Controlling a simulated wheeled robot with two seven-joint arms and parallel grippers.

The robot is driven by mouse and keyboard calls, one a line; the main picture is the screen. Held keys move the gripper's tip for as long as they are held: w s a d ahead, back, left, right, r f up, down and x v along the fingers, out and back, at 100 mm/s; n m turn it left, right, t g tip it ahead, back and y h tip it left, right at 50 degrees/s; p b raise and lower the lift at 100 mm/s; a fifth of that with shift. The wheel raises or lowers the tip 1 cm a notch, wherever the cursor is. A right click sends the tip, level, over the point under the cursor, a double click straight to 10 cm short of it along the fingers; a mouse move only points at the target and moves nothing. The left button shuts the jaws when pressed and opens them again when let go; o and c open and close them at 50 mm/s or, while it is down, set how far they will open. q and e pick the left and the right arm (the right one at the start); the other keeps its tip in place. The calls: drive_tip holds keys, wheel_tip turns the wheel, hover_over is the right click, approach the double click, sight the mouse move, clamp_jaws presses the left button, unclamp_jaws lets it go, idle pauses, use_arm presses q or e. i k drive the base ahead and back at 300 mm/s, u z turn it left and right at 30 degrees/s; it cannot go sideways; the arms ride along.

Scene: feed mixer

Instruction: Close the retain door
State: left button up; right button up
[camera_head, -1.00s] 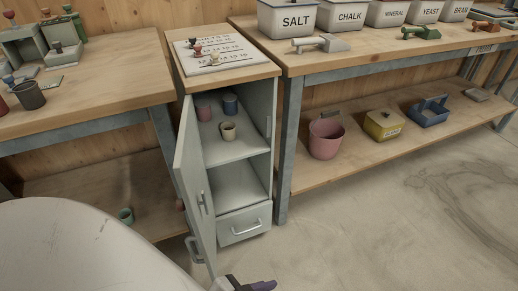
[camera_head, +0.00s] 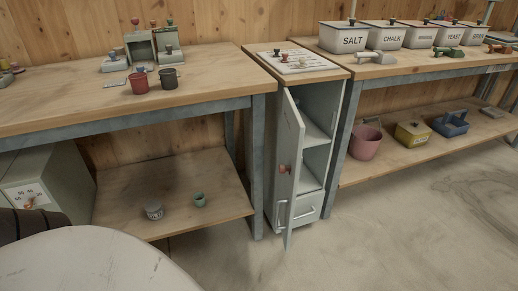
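The retain door (camera_head: 288,140) is the pale grey door of the narrow cabinet (camera_head: 322,103) between the two benches. It stands open, hinged at the cabinet's left side and swung out toward me. Its outer face shows a reddish knob (camera_head: 284,168) and, lower down, a bar handle (camera_head: 281,215). Part of the cabinet's shelves shows to the right of the door. The door hides the rest of the inside, and no cups show there now. Neither of my grippers is in view, and nothing visible touches the door.
A pink bucket (camera_head: 365,142) stands under the right bench. Bare floor (camera_head: 400,240) lies in front and right.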

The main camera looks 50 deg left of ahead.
sight(292, 127)
drive_tip(key=u, duration=1.2)
drive_tip(key=i, duration=1)
drive_tip(key=k, duration=1)
drive_tip(key=z, duration=0.75)
drive_tip(key=i, duration=0.85)
drive_tip(key=u, duration=0.6)
